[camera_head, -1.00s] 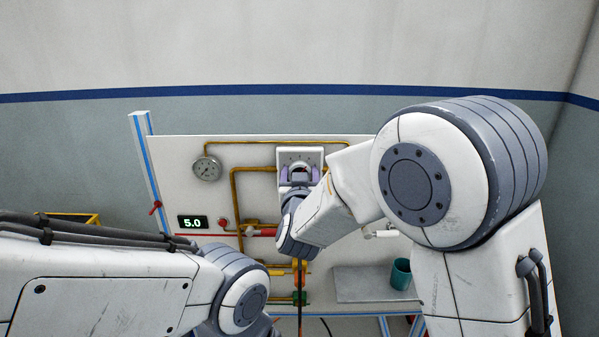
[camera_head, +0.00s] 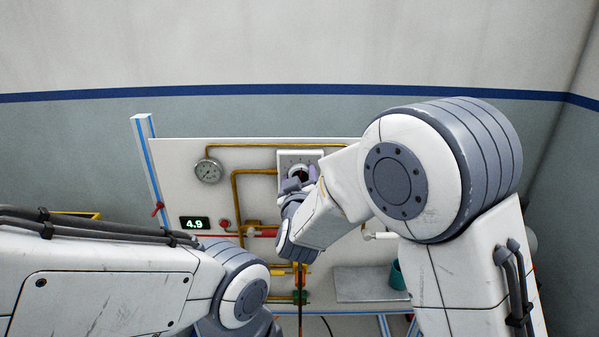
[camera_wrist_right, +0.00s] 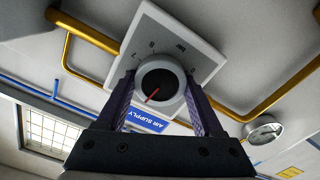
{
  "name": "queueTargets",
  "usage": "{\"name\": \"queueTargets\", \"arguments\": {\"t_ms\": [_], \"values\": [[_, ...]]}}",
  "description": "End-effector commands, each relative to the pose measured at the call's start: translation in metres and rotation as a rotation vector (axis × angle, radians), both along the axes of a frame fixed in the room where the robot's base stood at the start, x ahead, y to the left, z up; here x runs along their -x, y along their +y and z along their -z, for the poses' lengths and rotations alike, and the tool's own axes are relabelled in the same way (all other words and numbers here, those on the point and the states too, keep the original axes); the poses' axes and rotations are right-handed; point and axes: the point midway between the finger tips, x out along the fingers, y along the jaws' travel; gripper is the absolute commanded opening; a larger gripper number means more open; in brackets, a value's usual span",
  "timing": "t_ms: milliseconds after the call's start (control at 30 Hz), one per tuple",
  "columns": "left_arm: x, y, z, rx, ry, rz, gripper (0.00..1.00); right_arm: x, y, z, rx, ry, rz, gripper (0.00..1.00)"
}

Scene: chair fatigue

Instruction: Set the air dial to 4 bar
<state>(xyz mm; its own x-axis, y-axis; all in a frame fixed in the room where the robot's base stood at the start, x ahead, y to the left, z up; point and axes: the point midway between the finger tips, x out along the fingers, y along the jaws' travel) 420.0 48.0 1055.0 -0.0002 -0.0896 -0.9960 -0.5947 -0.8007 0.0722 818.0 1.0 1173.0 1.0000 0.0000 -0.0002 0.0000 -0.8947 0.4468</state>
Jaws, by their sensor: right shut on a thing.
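The air dial (camera_head: 297,172) is a round knob with a dark face on a white square plate on the panel. In the right wrist view the dial (camera_wrist_right: 158,82) shows a red pointer line. My right gripper (camera_head: 302,178) is shut on it, with one purple finger on each side; the fingers also show in the right wrist view (camera_wrist_right: 160,88). A black digital display (camera_head: 194,223) on the panel reads 4.9. My left arm comes in from the left, but its gripper does not show.
A round gauge (camera_head: 208,171) and yellow pipes (camera_head: 237,205) are on the panel near the dial. A blue "AIR SUPPLY" label (camera_wrist_right: 146,121) is beside the dial. A grey shelf (camera_head: 362,284) with a teal cup (camera_head: 397,275) is at the lower right.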

Motion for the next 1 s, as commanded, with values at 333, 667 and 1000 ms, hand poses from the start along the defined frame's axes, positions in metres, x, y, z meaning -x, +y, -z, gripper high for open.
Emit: {"name": "queueTargets", "arguments": {"t_ms": [333, 667, 1000], "values": [[0.0, 0.0, -0.0057, 0.0, 0.0, 0.0, 0.0, 0.0001, 0.0007, -0.0003, 0.116, -0.001, 0.0, 0.13], [0.0, 0.0, -0.0058, 0.0, 0.0, 0.0, 0.0, 0.0, 0.0008, 0.0, 0.127, -0.001, 0.0, 0.13], [0.0, 0.0, -0.0058, 0.0, 0.0, 0.0, 0.0, 0.0, 0.0006, 0.0001, 0.126, -0.001, 0.0, 0.99]]}}
